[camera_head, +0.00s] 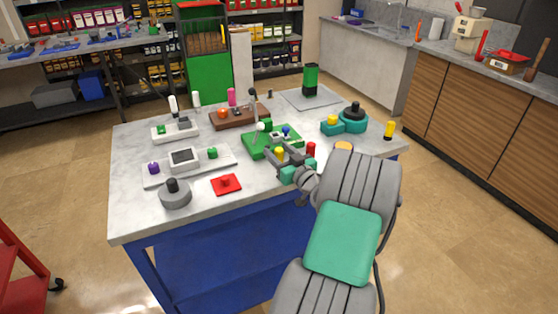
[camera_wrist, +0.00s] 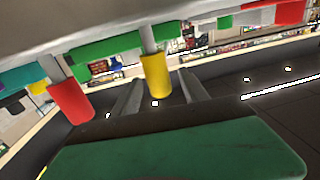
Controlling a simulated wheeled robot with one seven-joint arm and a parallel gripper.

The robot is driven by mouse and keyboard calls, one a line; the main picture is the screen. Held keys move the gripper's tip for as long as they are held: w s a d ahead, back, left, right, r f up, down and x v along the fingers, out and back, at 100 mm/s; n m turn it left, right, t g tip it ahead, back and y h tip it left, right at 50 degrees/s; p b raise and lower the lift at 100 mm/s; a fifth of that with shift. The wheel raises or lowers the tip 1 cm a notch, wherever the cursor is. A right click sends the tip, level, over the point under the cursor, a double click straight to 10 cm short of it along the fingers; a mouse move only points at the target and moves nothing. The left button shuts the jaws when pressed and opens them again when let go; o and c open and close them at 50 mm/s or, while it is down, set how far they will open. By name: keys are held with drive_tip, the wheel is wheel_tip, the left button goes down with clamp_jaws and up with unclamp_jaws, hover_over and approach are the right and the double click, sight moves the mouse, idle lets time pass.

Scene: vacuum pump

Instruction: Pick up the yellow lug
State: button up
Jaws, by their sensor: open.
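The yellow lug (camera_head: 279,152) stands upright at the near edge of the green base (camera_head: 258,147) on the table. In the wrist view, which looks upside down, the yellow lug (camera_wrist: 156,76) lies between my two grey fingers, with a gap on each side. My gripper (camera_head: 282,157) is open at the lug; it also shows in the wrist view (camera_wrist: 160,84). Whether a finger touches the lug is not clear. The fingers partly cover the lug's lower part in the head view.
A red lug (camera_head: 311,148) stands right beside my gripper; the wrist view shows it at left (camera_wrist: 68,98). A teal base (camera_head: 350,121) and another yellow piece (camera_head: 389,130) stand to the right.

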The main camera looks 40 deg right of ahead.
drive_tip(key=shift+c, duration=0.2)
clamp_jaws()
idle(0.3)
